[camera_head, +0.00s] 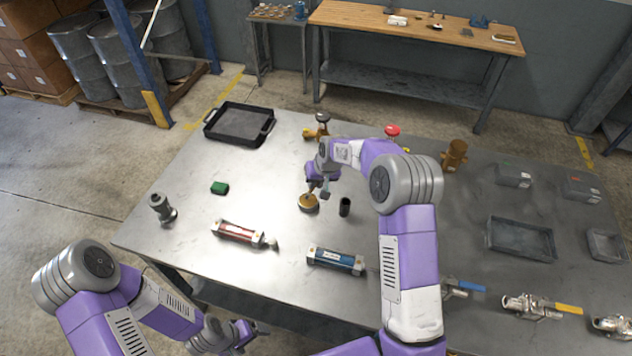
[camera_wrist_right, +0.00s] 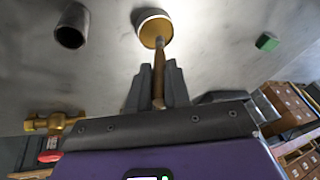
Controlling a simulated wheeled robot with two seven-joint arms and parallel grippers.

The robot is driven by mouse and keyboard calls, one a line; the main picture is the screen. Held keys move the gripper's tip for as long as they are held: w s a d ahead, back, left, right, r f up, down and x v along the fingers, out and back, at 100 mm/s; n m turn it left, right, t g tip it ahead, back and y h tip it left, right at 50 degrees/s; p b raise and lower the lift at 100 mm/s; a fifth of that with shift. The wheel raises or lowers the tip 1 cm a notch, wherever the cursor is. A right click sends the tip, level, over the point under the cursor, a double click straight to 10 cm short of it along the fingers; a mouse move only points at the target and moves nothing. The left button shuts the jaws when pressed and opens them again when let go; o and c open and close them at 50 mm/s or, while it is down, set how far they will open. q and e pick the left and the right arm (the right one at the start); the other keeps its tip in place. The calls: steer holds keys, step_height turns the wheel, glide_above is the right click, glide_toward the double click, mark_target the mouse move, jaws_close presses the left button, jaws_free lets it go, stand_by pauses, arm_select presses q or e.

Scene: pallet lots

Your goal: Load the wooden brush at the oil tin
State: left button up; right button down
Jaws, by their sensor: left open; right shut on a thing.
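The oil tin (camera_head: 308,203), a low round tin with amber contents, stands on the grey metal table. It also shows in the right wrist view (camera_wrist_right: 154,14). My right gripper (camera_head: 318,190) is over the tin, shut on the wooden brush (camera_wrist_right: 158,75). The brush's brown handle runs from between the fingers toward the tin, and its far end overlaps the tin's amber inside. Its bristles are hidden, and I cannot tell how deep they reach. My left gripper (camera_head: 250,332) is open and empty, low in the head view, off the table's front edge.
A dark cup (camera_head: 344,207) stands close right of the tin. A red cylinder (camera_head: 238,232) and a blue cylinder (camera_head: 336,260) lie in front. A green block (camera_head: 219,187) is left, a black tray (camera_head: 240,124) behind. Valves and grey bins (camera_head: 520,238) occupy the right side.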

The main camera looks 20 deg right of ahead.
steer(key=shift+f+b, duration=0.6)
steer(key=shift+f, duration=0.05)
stand_by(1.7)
steer(key=shift+r, duration=0.1)
steer(key=shift+r+p, duration=2.1)
steer(key=shift+r, duration=1.4)
steer(key=shift+s+f, duration=0.1)
steer(key=shift+f, duration=0.05)
